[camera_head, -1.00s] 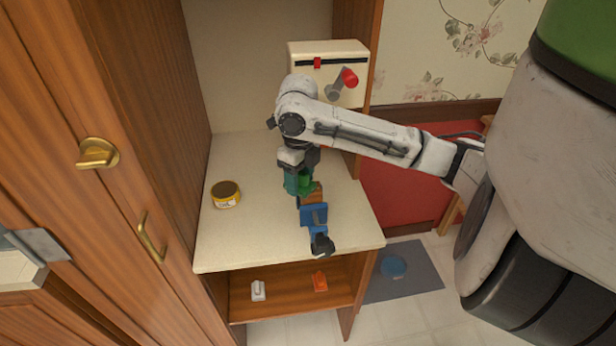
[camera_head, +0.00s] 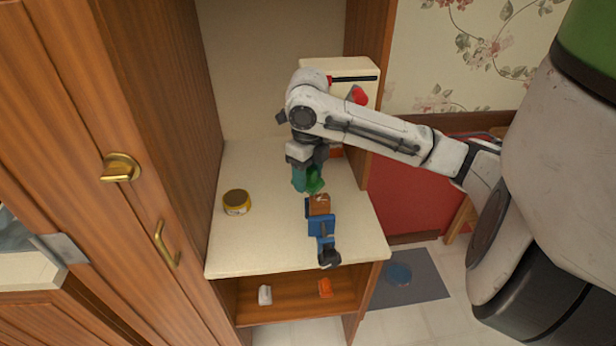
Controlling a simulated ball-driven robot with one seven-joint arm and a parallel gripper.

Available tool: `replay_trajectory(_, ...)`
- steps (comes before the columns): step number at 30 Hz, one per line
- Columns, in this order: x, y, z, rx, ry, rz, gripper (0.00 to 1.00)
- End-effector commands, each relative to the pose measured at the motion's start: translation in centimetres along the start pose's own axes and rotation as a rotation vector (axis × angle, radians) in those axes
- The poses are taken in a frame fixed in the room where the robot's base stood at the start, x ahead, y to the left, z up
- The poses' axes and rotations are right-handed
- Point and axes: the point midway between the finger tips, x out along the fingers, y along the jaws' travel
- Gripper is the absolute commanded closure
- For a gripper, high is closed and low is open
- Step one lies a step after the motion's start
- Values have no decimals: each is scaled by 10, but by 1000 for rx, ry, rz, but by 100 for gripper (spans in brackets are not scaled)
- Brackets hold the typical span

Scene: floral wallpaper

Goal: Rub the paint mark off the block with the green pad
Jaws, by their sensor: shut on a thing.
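My gripper (camera_head: 308,178) is shut on the green pad (camera_head: 315,182), just behind the block and near the middle of the counter. The brown block (camera_head: 320,205) sits in a blue vise (camera_head: 322,225) with a dark handle at the counter's front edge. The pad appears slightly apart from the block's back end, but I cannot tell its height. A dark patch shows on the block; it is too small to tell whether it is the paint mark.
A yellow tin (camera_head: 236,202) stands on the counter (camera_head: 265,245) at left. A cream box (camera_head: 345,72) with a red knob stands at the back right. A white item (camera_head: 265,295) and an orange item (camera_head: 325,288) lie on the lower shelf. Cabinet doors (camera_head: 165,130) bound the left.

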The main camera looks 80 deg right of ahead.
Motion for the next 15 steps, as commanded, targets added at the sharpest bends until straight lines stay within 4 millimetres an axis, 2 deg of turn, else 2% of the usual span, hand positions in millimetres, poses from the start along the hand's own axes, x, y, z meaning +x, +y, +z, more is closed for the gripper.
replay_trajectory(1,-8,0,0,0,-1,0,72)
replay_trajectory(3,-10,0,0,0,-1,0,72)
replay_trajectory(15,-13,0,0,-1,-1,0,72)
